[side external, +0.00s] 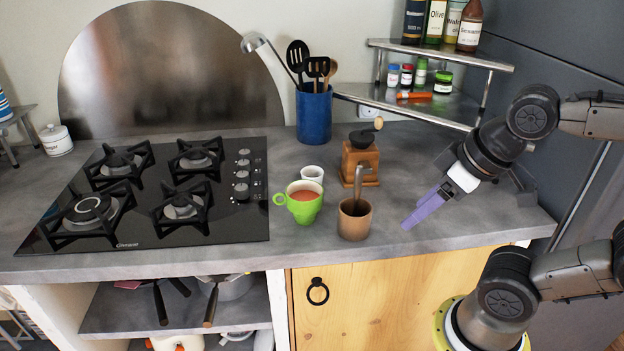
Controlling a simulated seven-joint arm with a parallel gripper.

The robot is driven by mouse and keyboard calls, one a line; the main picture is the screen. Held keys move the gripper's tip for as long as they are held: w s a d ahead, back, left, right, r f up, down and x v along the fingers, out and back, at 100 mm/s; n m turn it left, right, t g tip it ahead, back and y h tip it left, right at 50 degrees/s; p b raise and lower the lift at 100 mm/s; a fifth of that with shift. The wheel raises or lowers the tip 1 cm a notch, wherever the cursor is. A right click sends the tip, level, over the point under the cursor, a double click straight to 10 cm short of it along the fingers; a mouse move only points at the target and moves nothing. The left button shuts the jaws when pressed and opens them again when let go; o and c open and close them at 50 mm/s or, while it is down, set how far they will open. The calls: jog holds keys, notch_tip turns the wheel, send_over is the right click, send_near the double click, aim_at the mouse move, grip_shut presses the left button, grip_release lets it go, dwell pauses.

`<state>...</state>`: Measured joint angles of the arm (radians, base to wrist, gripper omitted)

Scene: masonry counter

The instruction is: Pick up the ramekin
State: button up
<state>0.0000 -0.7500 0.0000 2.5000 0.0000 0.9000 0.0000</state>
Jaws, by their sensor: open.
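The ramekin looks to be the small white cup (312,174) on the grey counter, just behind a green mug (304,207) that hides its lower front. My gripper (412,222) has purple fingers and is open and empty. It is over the right part of the counter, to the right of the white cup and apart from it. The fingers point down and to the left. They overlap in this view, so the gap between them is hard to see.
A brown cup (354,222) with a utensil in it and a wooden coffee grinder (360,160) stand between my gripper and the white cup. A blue utensil holder (314,116) stands behind. A black gas hob (215,220) is at left. The counter at right is clear.

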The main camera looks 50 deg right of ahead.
jog(key=o, duration=0.5)
